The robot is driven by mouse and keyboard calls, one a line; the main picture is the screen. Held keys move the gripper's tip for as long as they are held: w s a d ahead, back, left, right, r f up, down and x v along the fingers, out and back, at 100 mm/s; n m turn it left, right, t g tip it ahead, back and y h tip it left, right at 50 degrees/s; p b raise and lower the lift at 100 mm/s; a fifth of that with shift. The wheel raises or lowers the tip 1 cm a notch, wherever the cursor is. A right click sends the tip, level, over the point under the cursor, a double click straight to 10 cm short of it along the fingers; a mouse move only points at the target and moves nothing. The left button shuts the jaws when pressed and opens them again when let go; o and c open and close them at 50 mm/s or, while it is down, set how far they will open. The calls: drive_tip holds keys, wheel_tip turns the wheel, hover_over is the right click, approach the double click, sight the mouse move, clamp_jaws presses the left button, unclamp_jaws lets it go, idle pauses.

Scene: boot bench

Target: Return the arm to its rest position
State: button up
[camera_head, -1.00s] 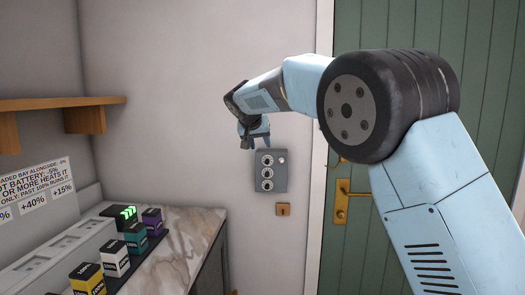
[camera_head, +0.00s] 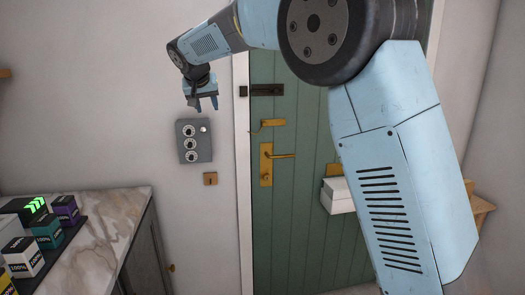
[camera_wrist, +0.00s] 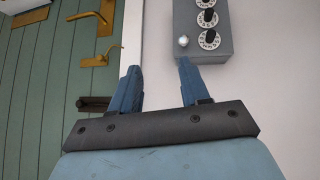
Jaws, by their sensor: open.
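My gripper (camera_head: 203,104) is at the end of my raised, light blue arm, in front of the pale wall and just above a grey dial box in the picture. Its two blue fingers are apart and nothing is between them. In the wrist view my gripper (camera_wrist: 160,75) also shows open and empty, with the dial box beyond the right fingertip.
The grey box (camera_head: 193,141) has several dials and a silver button. A small wooden plate (camera_head: 210,179) sits below it. The green door (camera_head: 300,215) has brass handles and a black bolt (camera_head: 266,90). A marble counter (camera_head: 110,220) at lower left holds several labelled boxes.

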drive_tip(key=s+d+g, duration=0.1)
drive_tip(key=s+d, duration=0.4)
drive_tip(key=d, duration=0.6)
drive_tip(key=s+d+m, duration=0.1)
drive_tip(key=s+d, duration=0.4)
drive_tip(key=d, duration=0.5)
drive_tip(key=s+d+g, duration=0.1)
drive_tip(key=s+d, duration=0.4)
drive_tip(key=d, duration=0.6)
drive_tip(key=s+d+f, duration=0.4)
drive_tip(key=s, duration=0.4)
drive_tip(key=s+d+f+m, duration=0.1)
drive_tip(key=s+d+f, duration=0.2)
drive_tip(key=s, duration=0.5)
drive_tip(key=s+d+f, duration=0.4)
drive_tip(key=s+f, duration=0.1)
drive_tip(key=s, duration=0.3)
drive_tip(key=shift+d+g, duration=0.35)
drive_tip(key=shift+g, duration=0.05)
